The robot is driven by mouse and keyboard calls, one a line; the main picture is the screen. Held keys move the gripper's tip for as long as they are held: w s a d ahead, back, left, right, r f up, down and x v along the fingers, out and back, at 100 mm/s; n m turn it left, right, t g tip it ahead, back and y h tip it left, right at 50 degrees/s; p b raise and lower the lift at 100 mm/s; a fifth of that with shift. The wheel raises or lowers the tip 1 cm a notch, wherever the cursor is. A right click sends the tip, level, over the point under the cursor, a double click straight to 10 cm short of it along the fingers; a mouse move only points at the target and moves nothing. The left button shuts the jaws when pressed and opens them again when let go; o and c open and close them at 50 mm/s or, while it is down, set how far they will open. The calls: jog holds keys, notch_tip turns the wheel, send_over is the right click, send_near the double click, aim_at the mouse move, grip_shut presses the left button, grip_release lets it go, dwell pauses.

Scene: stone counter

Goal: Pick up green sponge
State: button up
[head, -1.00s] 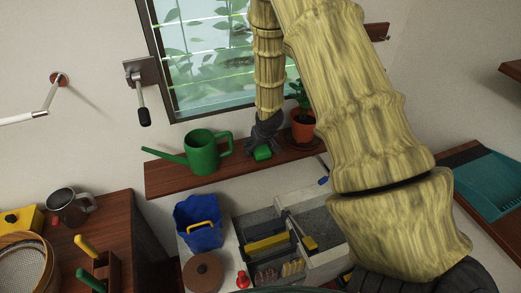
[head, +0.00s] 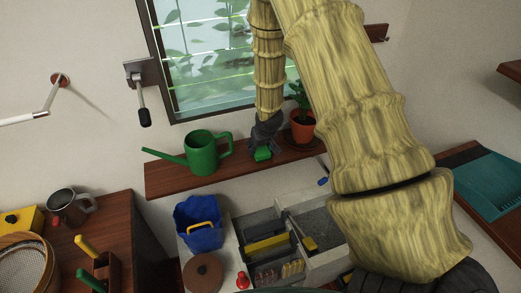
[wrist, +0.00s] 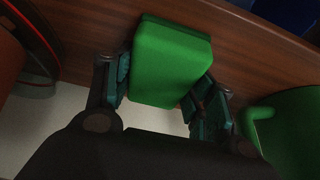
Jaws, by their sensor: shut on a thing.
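The green sponge (head: 263,154) is a small bright green block at the wooden window shelf (head: 180,182), between the green watering can and the potted plant. In the wrist view the sponge (wrist: 172,62) sits between the two fingers of my gripper (wrist: 160,98), one finger against each side. My gripper (head: 264,138) is shut on the sponge. I cannot tell whether the sponge still touches the shelf. The arm hides part of the shelf's right side in the head view.
A green watering can (head: 203,152) stands close on the left of the sponge, and a potted plant (head: 302,127) close on the right. The window is behind.

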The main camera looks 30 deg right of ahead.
jog(key=shift+w+r+b, duration=0.1)
jog(key=shift+r+b, duration=0.3)
notch_tip(320, 180, up, 2)
jog(key=shift+r+b, duration=0.2)
jog(key=shift+b, duration=0.35)
jog(key=s+a+r+b, duration=0.2)
jog(key=s+a+b, duration=0.4)
jog(key=s+a, duration=0.3)
jog(key=s, duration=0.4)
jog(key=shift+s+a, duration=0.1)
